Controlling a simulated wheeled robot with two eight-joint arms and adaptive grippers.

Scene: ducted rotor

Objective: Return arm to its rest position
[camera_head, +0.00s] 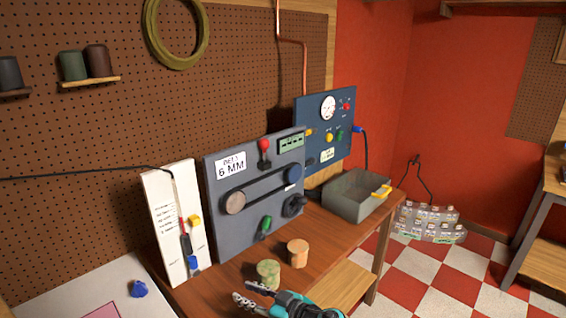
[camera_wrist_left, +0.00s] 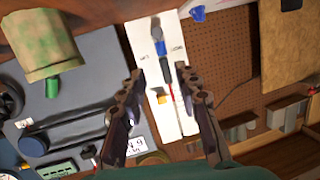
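My right gripper is in neither view.
A grey panel (camera_head: 222,225) marked 6 MM, a white board (camera_head: 165,235) and a blue panel (camera_head: 312,115) stand along the table's back. A grey bin (camera_head: 345,204) sits at the right end. The checkered floor (camera_head: 430,285) is open to the right.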

